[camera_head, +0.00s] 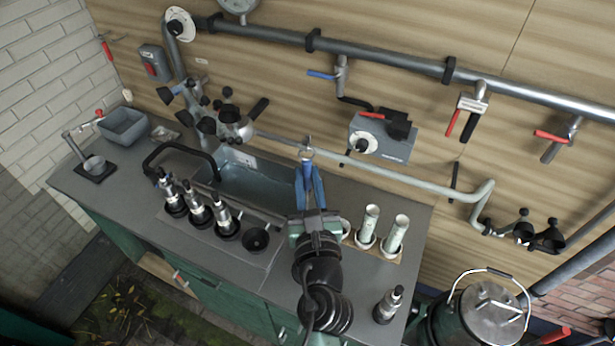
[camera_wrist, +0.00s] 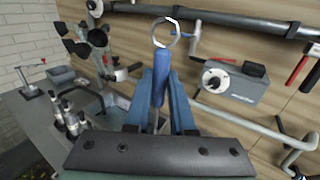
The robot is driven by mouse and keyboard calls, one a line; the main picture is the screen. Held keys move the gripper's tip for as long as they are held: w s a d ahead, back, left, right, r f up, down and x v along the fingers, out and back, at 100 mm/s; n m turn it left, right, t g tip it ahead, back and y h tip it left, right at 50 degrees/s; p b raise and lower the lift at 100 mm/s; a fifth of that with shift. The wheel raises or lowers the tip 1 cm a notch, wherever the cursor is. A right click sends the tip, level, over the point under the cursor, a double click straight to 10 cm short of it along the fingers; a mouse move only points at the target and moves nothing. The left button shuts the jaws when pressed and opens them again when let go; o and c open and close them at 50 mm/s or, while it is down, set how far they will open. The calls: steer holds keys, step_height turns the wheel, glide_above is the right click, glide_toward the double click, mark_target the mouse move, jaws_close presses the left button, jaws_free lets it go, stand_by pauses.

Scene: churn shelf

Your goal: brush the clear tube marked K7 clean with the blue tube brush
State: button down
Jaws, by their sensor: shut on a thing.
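The blue tube brush (camera_wrist: 161,66) stands roughly upright in the wrist view, with a metal ring at the top of its blue handle. My gripper (camera_wrist: 160,92) is shut on that handle between its two blue fingers. In the head view my gripper (camera_head: 309,188) holds the brush (camera_head: 308,170) up over the counter, near the sink's right end. The bristle end is hidden. Two clear tubes (camera_head: 370,224) (camera_head: 397,234) stand upright in a pale holder, right of my gripper. I cannot read which is marked K7.
A sink (camera_head: 250,182) with a black spout is left of my gripper. Several metal-and-black fittings (camera_head: 198,208) stand before it, and another (camera_head: 388,305) at the front right. A pale pipe (camera_head: 400,180) and a grey dial box (camera_head: 382,138) are behind. A metal churn (camera_head: 490,312) is at right.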

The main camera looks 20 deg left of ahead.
mark_target(307, 191)
steer(key=shift+f, duration=0.1)
steer(key=shift+f+b, duration=1.55)
steer(key=shift+f, duration=0.2)
steer(key=shift+f+b, duration=2.25)
steer(key=shift+f, duration=0.3)
step_height(307, 191, down, 8)
steer(key=b, duration=0.7)
steer(key=shift+f+b, duration=0.2)
steer(key=shift+b, duration=0.15)
step_height(307, 191, up, 8)
steer(key=p, duration=0.8)
steer(key=shift+r+p, duration=0.25)
steer(key=shift+p, duration=0.15)
